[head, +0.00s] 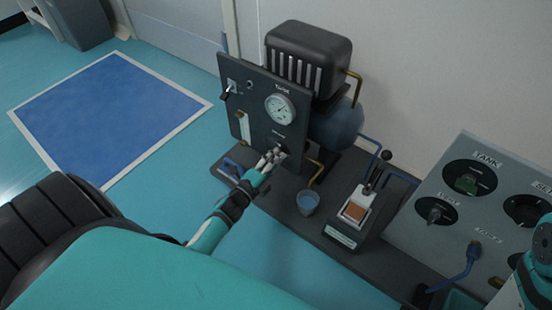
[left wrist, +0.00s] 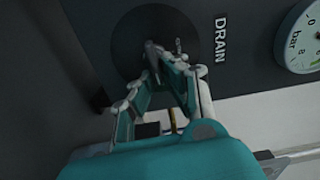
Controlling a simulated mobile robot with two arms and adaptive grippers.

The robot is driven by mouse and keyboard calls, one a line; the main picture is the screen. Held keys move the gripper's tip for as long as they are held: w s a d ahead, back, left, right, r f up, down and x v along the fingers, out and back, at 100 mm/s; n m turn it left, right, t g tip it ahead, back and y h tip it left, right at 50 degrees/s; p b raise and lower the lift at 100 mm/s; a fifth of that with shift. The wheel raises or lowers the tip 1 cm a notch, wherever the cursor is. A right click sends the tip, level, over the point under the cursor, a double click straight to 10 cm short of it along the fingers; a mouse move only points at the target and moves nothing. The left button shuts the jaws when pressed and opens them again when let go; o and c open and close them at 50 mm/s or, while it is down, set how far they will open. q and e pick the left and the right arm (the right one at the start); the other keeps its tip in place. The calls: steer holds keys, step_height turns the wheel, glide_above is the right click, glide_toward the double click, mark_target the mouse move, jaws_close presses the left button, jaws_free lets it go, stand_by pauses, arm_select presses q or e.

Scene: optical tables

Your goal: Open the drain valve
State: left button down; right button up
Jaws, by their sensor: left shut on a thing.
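The drain valve (left wrist: 152,48) shows in the left wrist view as a small grey lever on a dark round plate, beside the DRAIN label (left wrist: 221,38). My left gripper (left wrist: 160,72) is shut on the lever, with a finger on either side of it. In the head view my left gripper (head: 274,158) reaches the lower part of the dark upright panel (head: 262,125), below the round gauge (head: 280,109). There the fingers largely hide the valve. My right gripper is not in view; only part of my right arm shows at the right edge.
A compressor (head: 309,57) with a blue tank (head: 337,124) stands behind the panel. A grey TANK control panel (head: 455,215) is at the right. Open floor lies left.

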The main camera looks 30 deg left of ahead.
arm_select(q)
steer(key=shift+f+m, duration=0.1)
steer(key=shift+m, duration=0.5)
steer(key=c, duration=1.4)
jaws_free()
steer(key=shift+c, duration=0.2)
steer(key=s, duration=1.2)
steer(key=shift+a, duration=0.45)
